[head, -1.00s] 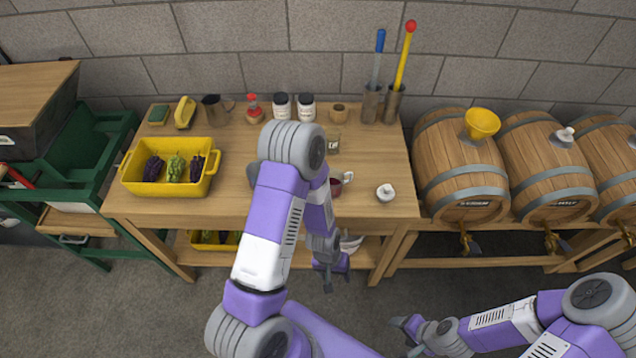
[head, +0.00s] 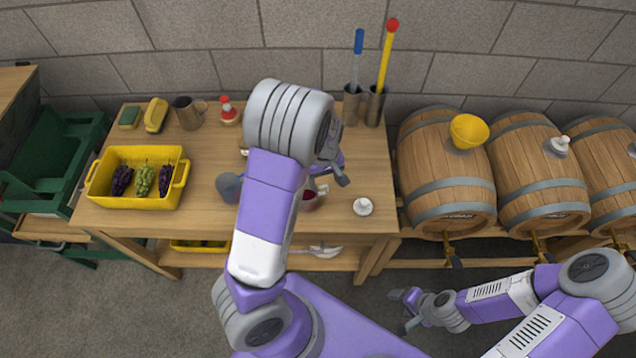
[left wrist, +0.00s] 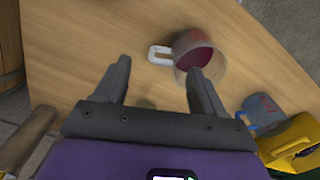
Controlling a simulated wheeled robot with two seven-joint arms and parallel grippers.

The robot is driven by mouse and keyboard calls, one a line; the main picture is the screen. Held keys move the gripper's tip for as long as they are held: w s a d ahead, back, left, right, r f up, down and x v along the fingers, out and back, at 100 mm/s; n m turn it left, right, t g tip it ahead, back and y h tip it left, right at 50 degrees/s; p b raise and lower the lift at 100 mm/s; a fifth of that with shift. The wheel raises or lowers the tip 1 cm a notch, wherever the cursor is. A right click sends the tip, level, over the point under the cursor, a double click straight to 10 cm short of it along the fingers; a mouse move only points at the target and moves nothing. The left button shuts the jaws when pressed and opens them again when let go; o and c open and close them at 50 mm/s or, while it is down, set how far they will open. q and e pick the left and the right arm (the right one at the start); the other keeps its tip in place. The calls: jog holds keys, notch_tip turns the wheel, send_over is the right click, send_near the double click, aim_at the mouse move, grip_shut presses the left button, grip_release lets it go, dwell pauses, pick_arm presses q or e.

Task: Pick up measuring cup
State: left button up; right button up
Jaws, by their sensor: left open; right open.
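A cup with a white handle and dark red inside, which looks like the measuring cup (head: 309,203), stands near the front edge of the wooden table. It also shows in the left wrist view (left wrist: 210,48), with its handle between the fingertip lines and its body by the right fingertip. My left gripper (head: 336,168) is open and empty above the table, close to the cup; in the left wrist view its two fingers (left wrist: 157,66) are spread. My left arm hides part of the table around the cup. My right gripper (head: 405,308) is open, low in front of the table.
A blue-grey jug (head: 229,187) stands left of the cup, a small white object (head: 362,207) right of it. A yellow crate (head: 135,201) of grapes is at the left. Tall tools stand in metal holders (head: 374,106) at the back. Barrels (head: 447,180) are to the right.

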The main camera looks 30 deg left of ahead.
aim_at(323, 186)
pick_arm(q)
notch_tip(323, 186, down, 2)
jog(key=shift+w+f, duration=0.1)
jog(key=shift+s+a+f+b, duration=0.1)
jog(key=shift+s+f+b, duration=0.3)
jog(key=shift+f, duration=0.15)
jog(key=f, duration=0.3)
jog(key=f+b, duration=0.1)
jog(key=shift+w+a+f, duration=0.15)
jog(key=shift+w, duration=0.1)
jog(key=c, duration=1.3)
